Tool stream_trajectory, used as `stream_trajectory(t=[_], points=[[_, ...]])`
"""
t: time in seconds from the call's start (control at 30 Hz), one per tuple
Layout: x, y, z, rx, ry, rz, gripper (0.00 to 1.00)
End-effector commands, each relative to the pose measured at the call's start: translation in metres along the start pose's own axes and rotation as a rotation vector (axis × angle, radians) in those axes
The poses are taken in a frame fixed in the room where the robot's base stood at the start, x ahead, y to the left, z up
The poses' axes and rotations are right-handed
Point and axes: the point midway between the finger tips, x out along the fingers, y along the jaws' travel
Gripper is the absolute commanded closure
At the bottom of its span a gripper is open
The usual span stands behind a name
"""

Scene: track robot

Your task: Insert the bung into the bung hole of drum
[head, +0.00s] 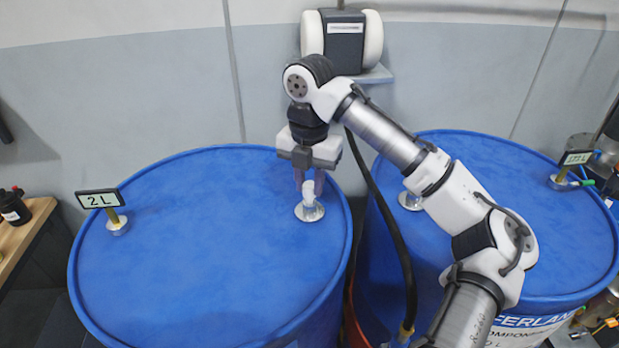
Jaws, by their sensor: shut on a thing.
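My gripper (310,182) points down over the right part of the left blue drum (190,270). It is shut on a small white bung (310,190). The bung is upright, directly over the silvery round bung hole fitting (309,211) in the drum's top. Its lower end meets the fitting in the picture; I cannot tell whether it is inside the hole or just above it. The opening itself is hidden by the bung.
A gauge reading 2 L (100,198) stands on the left drum. A second blue drum (540,220) with a gauge (577,158) is on the right, partly behind my arm. A dark hose (385,205) hangs between the drums. A wall-mounted unit (343,40) is behind my arm.

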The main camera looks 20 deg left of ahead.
Motion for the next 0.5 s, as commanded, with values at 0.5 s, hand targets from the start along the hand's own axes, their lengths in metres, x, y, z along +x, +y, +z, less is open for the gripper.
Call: stream_trajectory(t=[0.5], points=[[0.014,0.0,0.0,0.001,0.0,0.0,0.97]])
